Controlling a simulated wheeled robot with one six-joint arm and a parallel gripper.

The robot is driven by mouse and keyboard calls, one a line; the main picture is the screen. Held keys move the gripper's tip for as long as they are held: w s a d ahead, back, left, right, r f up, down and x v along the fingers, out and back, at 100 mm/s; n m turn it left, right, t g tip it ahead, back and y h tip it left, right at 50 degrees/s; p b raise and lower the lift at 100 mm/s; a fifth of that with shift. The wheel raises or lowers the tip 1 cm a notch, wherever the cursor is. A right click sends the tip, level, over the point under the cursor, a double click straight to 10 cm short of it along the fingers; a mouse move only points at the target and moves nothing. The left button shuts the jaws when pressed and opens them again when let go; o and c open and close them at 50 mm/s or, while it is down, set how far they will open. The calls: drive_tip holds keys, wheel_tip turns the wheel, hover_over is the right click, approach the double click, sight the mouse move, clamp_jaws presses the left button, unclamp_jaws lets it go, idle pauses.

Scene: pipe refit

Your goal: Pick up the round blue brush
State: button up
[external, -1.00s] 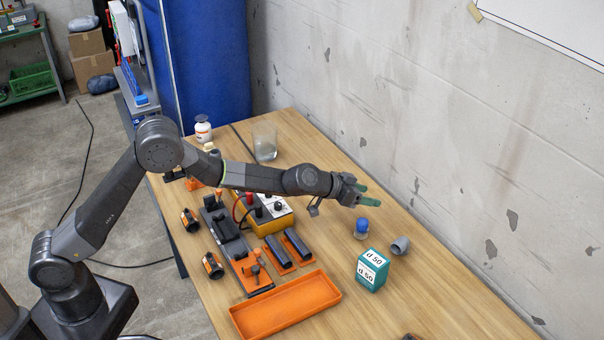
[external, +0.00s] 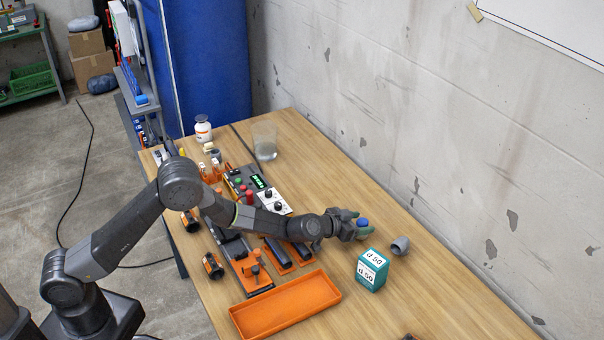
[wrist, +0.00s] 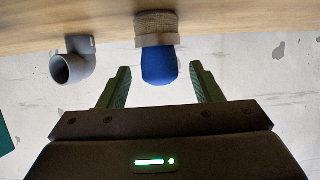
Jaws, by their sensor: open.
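The round blue brush (external: 362,223) stands on the wooden table, its lower part hidden behind my gripper in the external view. In the wrist view the brush (wrist: 158,62) shows a blue rounded top and a grey-brown lower part against the table. My gripper (external: 358,222) is low over the table at the brush. In the wrist view my gripper (wrist: 160,82) has its two green fingers apart, one on each side of the blue top, with gaps between; it is open and empty.
A grey pipe elbow (external: 400,245) lies to the right of the brush; it also shows in the wrist view (wrist: 72,62). A teal box marked d 50 (external: 371,272) stands in front. An orange tray (external: 286,306) lies nearer. A glass (external: 264,140) stands farther back.

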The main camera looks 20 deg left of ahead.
drive_tip(key=shift+x, duration=0.9)
drive_tip(key=shift+r, duration=0.15)
drive_tip(key=c, duration=1.1)
